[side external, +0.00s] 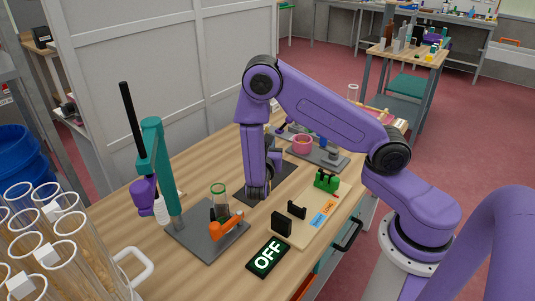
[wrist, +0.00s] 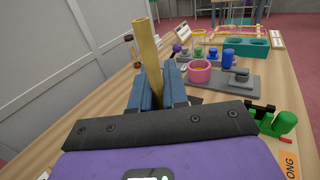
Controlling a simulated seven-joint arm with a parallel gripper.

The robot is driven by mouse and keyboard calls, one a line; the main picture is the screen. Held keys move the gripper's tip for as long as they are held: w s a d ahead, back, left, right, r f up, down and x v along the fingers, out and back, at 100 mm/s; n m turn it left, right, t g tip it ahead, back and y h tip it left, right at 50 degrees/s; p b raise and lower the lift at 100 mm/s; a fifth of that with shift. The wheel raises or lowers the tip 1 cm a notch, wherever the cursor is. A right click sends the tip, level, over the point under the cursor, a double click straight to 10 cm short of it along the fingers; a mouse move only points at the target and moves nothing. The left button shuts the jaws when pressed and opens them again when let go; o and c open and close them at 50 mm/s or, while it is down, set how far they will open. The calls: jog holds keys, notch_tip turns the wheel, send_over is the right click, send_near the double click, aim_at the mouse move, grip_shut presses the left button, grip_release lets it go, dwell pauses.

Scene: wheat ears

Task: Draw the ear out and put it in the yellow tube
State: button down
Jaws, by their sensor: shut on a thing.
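My gripper (side external: 256,191) points down low over the dark mat (side external: 284,180) on the wooden bench. In the wrist view its blue fingers (wrist: 156,88) are shut on a long golden-yellow piece (wrist: 149,48). The piece sticks out past the fingertips, slightly tilted. I cannot tell from its plain shape whether it is the ear or a tube. Its lower end is hidden between the fingers. In the side view it is too small or hidden to make out.
Left of my gripper stand a teal post (side external: 160,180) on a grey plate and a green-rimmed glass (side external: 218,190). Clear tubes (side external: 60,255) fill the front left corner. Behind are a pink pot (wrist: 200,70) and a blue cylinder (wrist: 229,59). An OFF sign (side external: 268,257) lies in front.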

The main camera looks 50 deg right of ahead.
jog(key=shift+s+a+r, duration=1.1)
jog(key=shift+s+r, duration=5.25)
jog(key=shift+s, duration=0.4)
jog(key=w+d+r+m+g+h, duration=0.1)
jog(key=w+d+m+g, duration=0.15)
jog(key=w+d, duration=0.45)
jog(key=w+d+r+m+g+h, duration=0.1)
jog(key=w+d+g, duration=0.3)
jog(key=w, duration=0.6)
jog(key=d+r+m+g, duration=0.1)
jog(key=d+r, duration=0.3)
jog(key=d, duration=0.7)
jog(key=w+d+r+m+g, duration=0.1)
jog(key=d+r, duration=0.4)
jog(key=d, duration=0.6)
jog(key=shift+w+d, duration=0.3)
jog(key=shift+m+g, duration=0.25)
